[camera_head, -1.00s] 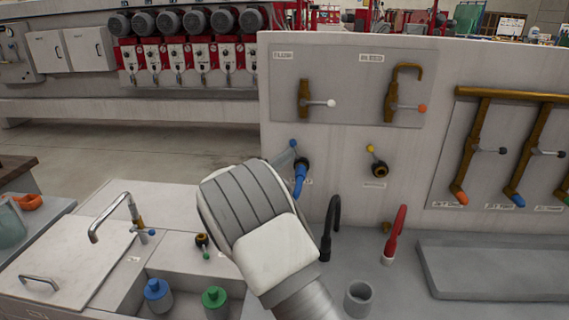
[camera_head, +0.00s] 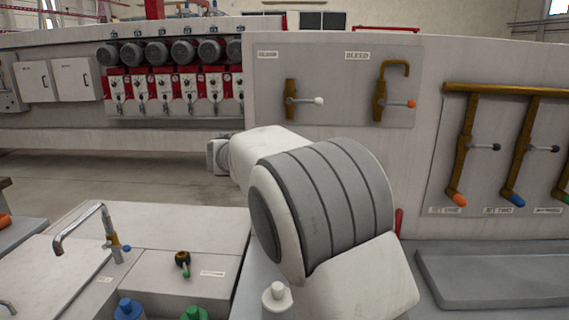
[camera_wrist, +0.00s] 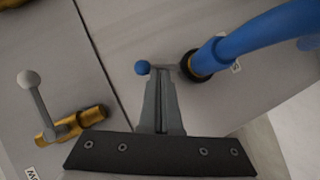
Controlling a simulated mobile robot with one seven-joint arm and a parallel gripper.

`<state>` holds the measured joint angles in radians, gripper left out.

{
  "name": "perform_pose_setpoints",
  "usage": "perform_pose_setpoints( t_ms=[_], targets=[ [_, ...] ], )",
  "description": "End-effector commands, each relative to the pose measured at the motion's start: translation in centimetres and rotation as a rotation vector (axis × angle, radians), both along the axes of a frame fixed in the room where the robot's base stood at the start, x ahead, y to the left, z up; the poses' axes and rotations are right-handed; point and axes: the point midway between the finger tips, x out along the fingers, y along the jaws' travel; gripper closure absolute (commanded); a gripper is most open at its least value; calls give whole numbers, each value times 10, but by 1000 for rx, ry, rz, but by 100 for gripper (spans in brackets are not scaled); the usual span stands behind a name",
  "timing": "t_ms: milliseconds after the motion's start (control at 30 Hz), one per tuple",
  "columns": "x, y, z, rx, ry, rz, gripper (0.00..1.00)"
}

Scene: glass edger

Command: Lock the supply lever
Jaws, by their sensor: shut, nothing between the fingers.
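My gripper (camera_wrist: 162,72) is shut and empty. In the head view my arm hides the lever, the hose and my gripper.
A brass valve (camera_wrist: 75,122) with a white-knobbed lever is left of my gripper. The head view shows the upright panel with a white-knobbed valve (camera_head: 291,98) and an orange-knobbed valve (camera_head: 380,100). A tap (camera_head: 85,228) stands at the lower left.

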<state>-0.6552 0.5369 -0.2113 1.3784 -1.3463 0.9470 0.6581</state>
Motion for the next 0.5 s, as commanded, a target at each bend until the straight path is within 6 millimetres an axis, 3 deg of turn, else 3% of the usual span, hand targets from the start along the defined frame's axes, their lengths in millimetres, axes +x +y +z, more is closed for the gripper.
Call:
perform_pose_setpoints(
  t_ms=[500],
  targets=[
    [0,-3,0,55,-1,0,100]
  ],
)
